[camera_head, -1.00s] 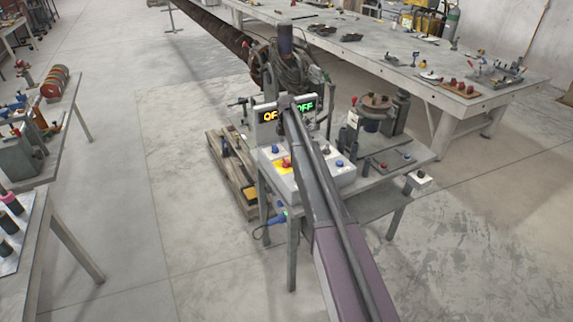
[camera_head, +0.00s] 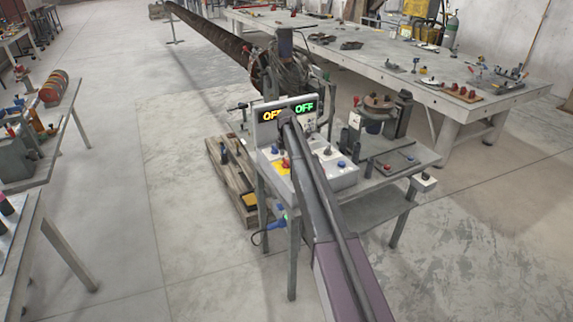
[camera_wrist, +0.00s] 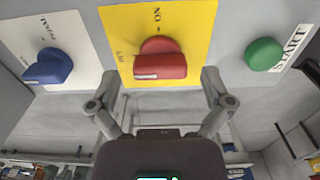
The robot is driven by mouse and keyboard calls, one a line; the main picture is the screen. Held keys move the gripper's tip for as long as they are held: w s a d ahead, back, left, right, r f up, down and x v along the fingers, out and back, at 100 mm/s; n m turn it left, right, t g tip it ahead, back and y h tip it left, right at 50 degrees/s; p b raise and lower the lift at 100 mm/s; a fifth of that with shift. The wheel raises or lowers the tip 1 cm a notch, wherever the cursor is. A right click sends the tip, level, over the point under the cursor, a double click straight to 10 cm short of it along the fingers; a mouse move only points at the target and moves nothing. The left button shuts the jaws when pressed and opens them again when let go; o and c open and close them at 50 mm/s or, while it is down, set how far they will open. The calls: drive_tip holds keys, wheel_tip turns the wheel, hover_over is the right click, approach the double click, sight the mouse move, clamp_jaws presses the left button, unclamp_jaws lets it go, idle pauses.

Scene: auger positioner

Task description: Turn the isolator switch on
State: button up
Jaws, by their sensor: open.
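The red rotary switch (camera_wrist: 160,62) sits on a yellow plate (camera_wrist: 195,20) with ON and OFF lettering, in the upper middle of the wrist view. Its handle lies roughly crosswise and carries a white mark. My gripper (camera_wrist: 160,88) is open, with one fingertip at each side below the red handle; neither visibly grips it. In the head view the yellow plate (camera_head: 282,168) shows on the control box beside my arm, which hides the gripper.
A blue knob (camera_wrist: 47,67) is left of the yellow plate and a green START button (camera_wrist: 264,54) is right of it. The control box (camera_head: 335,182) stands on a small metal table (camera_head: 405,180).

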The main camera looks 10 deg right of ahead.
drive_tip(key=shift+f, duration=0.35)
drive_tip(key=c, duration=1.1)
